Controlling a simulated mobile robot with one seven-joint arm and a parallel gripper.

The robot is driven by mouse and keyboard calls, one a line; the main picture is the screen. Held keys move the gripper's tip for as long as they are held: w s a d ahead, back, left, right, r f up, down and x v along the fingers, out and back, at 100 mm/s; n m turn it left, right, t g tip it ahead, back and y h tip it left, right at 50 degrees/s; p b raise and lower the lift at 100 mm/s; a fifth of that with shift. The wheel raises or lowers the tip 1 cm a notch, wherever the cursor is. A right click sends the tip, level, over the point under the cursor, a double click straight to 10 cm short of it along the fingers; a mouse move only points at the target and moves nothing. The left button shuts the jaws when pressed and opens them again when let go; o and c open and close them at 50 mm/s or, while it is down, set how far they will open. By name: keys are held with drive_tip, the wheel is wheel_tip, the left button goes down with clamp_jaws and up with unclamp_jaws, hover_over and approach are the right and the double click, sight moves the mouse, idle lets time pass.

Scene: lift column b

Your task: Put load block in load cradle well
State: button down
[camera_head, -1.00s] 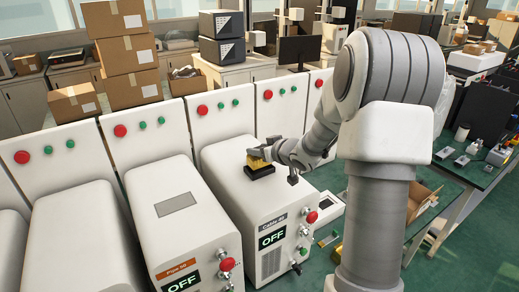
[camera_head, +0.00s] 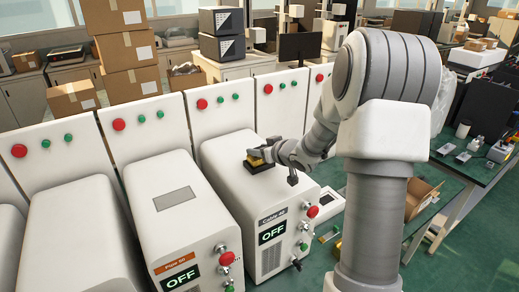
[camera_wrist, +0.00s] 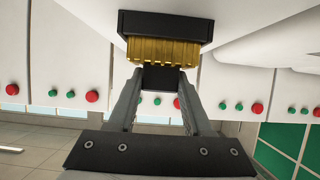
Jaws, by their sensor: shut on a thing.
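The load block, gold and ribbed in the wrist view (camera_wrist: 163,51), also shows as a small yellow patch in the head view (camera_head: 255,160). The black load cradle (camera_head: 262,168) sits on top of the white machine; it appears as the black box in the wrist view (camera_wrist: 165,24). My gripper (camera_head: 266,153) is over the cradle. In the wrist view my gripper (camera_wrist: 160,80) is shut on the load block, with a dark piece between the fingers. The block is at the cradle; its depth in the well is hidden.
The machine top (camera_head: 225,160) around the cradle is mostly clear. A small dark post (camera_head: 292,177) stands to the right of it. A white panel (camera_head: 222,110) with red and green buttons rises behind. Another machine (camera_head: 170,215) stands to the left.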

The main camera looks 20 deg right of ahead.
drive_tip(key=shift+f, duration=0.2)
drive_tip(key=shift+c, duration=2)
unclamp_jaws()
drive_tip(key=shift+o, duration=0.8)
drive_tip(key=p+v, duration=0.1)
drive_tip(key=v, duration=1.6)
drive_tip(key=shift+s, duration=0.25)
drive_tip(key=shift+r, duration=0.1)
